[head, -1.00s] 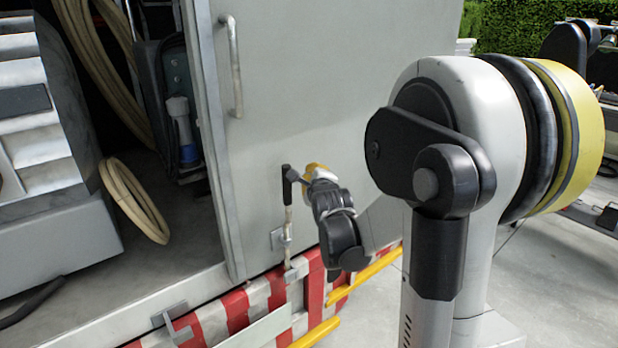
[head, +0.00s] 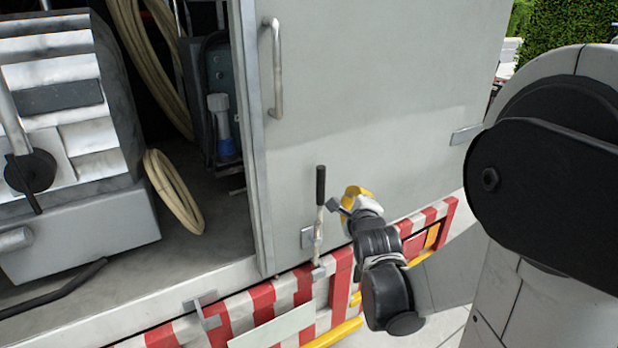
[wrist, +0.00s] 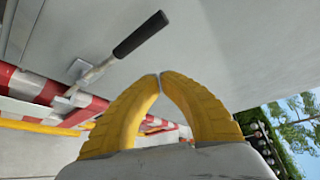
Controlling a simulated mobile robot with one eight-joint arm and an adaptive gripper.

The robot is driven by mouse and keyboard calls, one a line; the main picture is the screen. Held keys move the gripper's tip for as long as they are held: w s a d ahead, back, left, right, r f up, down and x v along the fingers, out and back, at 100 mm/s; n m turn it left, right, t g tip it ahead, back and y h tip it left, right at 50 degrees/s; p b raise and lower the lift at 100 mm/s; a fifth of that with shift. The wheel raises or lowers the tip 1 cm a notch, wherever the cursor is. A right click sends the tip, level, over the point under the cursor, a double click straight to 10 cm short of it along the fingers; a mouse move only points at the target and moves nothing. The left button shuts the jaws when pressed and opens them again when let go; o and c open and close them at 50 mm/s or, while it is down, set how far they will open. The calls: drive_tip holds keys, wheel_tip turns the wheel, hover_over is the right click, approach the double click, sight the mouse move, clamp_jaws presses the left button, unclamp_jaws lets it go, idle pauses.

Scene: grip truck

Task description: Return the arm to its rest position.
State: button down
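My gripper (head: 347,206) is at the end of my arm, in front of the grey truck door (head: 370,90). In the wrist view its two yellow fingers (wrist: 160,78) meet at the tips with nothing between them. A latch lever with a black grip (head: 320,185) stands nearly upright at the door's lower left. The gripper is just right of the lever, and a gap shows between them. In the wrist view the lever's black grip (wrist: 140,34) is beyond the fingers, to the upper left. My dark wrist joints hide part of the striped bumper.
A vertical door handle (head: 276,68) is higher on the door. The truck's open bay (head: 225,215) at left holds hoses (head: 172,190) and a grey machine (head: 75,230). The red and white bumper (head: 262,300) and a yellow bar (head: 335,333) run below the door.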

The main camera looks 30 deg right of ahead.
drive_tip(key=s+a+f+n+g+y+b, duration=0.1)
drive_tip(key=s+a+f+n+g+y, duration=0.1)
drive_tip(key=s+a+n, duration=0.7)
drive_tip(key=s+a+f+n+g+y+b, duration=0.1)
drive_tip(key=s+a+n+g+y, duration=0.3)
drive_tip(key=s+a+n, duration=0.5)
drive_tip(key=a+f+n, duration=0.1)
drive_tip(key=a+n, duration=0.4)
drive_tip(key=n, duration=0.4)
drive_tip(key=shift+a+f+n+y, duration=0.25)
drive_tip(key=shift+f+n+y, duration=0.05)
drive_tip(key=shift+f+n, duration=0.1)
